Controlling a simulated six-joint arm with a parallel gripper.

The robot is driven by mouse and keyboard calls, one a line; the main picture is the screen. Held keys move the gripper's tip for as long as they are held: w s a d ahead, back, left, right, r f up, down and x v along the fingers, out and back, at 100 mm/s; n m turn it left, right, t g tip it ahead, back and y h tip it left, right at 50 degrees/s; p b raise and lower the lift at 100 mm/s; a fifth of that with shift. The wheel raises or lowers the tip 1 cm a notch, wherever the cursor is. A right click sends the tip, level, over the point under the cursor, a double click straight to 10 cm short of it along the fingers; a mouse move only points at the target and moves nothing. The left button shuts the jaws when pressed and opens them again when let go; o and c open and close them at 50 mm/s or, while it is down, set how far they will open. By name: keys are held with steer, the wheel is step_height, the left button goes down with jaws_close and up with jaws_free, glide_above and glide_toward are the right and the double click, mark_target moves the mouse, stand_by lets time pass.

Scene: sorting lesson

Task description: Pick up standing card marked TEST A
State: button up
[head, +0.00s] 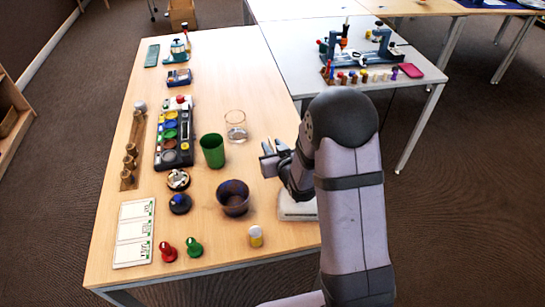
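No standing card with readable TEST A lettering shows. A white sheet or board (134,232) with three panels and small green marks lies at the table's front left; its print is too small to read, and I cannot tell whether it bears the card. My gripper (268,157) is over the right part of the wooden table, right of the green cup and well apart from the white board. Nothing shows in its fingers, but they are too small to tell open from shut. My arm hides part of the table's right edge.
A green cup (212,150), clear glass (235,125), dark bowl (233,197) and yellow-white jar (255,236) stand near my gripper. A paint tray (173,138) is left of them. Red (167,251) and green (194,246) pieces stand at the front edge.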

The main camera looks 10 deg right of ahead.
jaws_close()
steer(key=shift+r, duration=0.1)
steer(key=shift+r, duration=4.95)
